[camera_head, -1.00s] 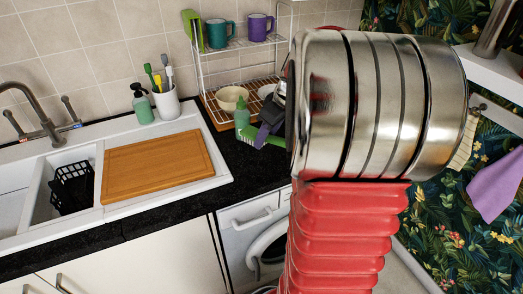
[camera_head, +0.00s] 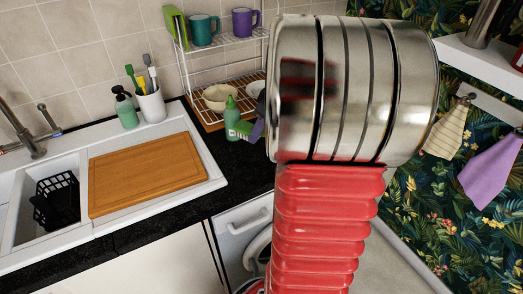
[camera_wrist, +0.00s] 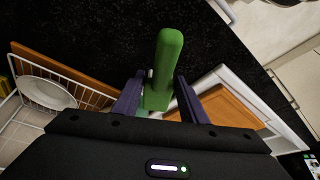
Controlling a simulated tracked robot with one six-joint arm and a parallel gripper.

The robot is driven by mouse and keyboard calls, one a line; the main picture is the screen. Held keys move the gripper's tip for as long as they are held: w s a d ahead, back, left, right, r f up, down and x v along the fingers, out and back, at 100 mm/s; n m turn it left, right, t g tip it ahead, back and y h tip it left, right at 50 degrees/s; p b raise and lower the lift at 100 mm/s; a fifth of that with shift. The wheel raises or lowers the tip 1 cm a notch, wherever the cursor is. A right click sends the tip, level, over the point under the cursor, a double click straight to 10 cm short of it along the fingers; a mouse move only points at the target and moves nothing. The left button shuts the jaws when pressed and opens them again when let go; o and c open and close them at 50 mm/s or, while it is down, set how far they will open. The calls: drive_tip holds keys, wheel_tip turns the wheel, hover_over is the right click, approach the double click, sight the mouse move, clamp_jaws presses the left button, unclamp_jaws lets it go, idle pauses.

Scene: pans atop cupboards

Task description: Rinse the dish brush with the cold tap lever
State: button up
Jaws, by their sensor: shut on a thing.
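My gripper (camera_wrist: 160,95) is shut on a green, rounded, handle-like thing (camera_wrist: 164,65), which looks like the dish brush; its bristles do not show. In the head view the green brush (camera_head: 239,131) shows over the black worktop, close to the green bottle, and my arm hides most of my gripper (camera_head: 257,130). The grey tap (camera_head: 28,138) stands behind the sink at the far left. The cold tap lever (camera_head: 48,118) is to the right of the spout, with a blue mark at its foot. The other lever is mostly cut off.
A wooden board (camera_head: 148,175) covers the drainer beside the sink (camera_head: 22,215), which holds a black basket (camera_head: 57,200). A brush holder (camera_head: 151,105), soap bottle (camera_head: 126,112), green bottle (camera_head: 231,117) and wire rack (camera_head: 200,60) with mugs line the wall. My arm blocks the centre right.

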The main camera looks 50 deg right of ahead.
drive_tip(key=shift+f, duration=1.25)
drive_tip(key=shift+f, duration=2.3)
drive_tip(key=shift+f, duration=0.1)
drive_tip(key=o, duration=1.3)
drive_tip(key=shift+c, duration=0.2)
drive_tip(key=shift+s, duration=0.1)
drive_tip(key=v, duration=1.3)
drive_tip(key=shift+s+d+r, duration=0.15)
drive_tip(key=shift+d+r, duration=0.1)
drive_tip(key=shift+d, duration=0.05)
